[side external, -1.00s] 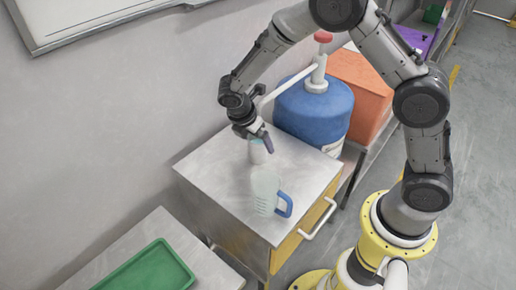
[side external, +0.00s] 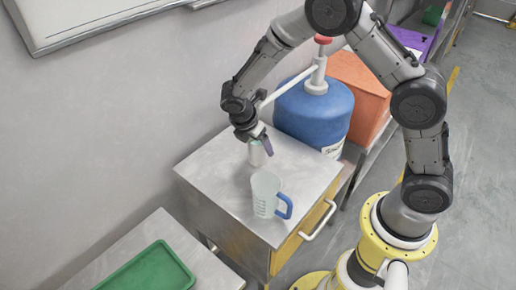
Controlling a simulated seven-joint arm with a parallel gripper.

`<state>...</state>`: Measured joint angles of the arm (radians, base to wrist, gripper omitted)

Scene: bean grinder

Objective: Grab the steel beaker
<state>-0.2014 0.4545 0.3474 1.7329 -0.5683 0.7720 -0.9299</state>
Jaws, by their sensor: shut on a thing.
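The steel beaker (side external: 257,154) stands on the metal-topped cabinet (side external: 206,169), toward its back. It is small and light grey, and its upper part is partly hidden by my gripper. My gripper (side external: 262,139) is at the beaker from above, with a dark finger at the beaker's right side, shut on it. The far finger is hard to make out. I cannot tell whether the beaker is lifted off the top.
A clear measuring jug with a blue handle (side external: 266,194) stands just in front of the beaker. A blue drum with a pump (side external: 312,112) is close behind to the right, beside an orange box (side external: 361,86). A green tray (side external: 150,270) lies on the lower left table.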

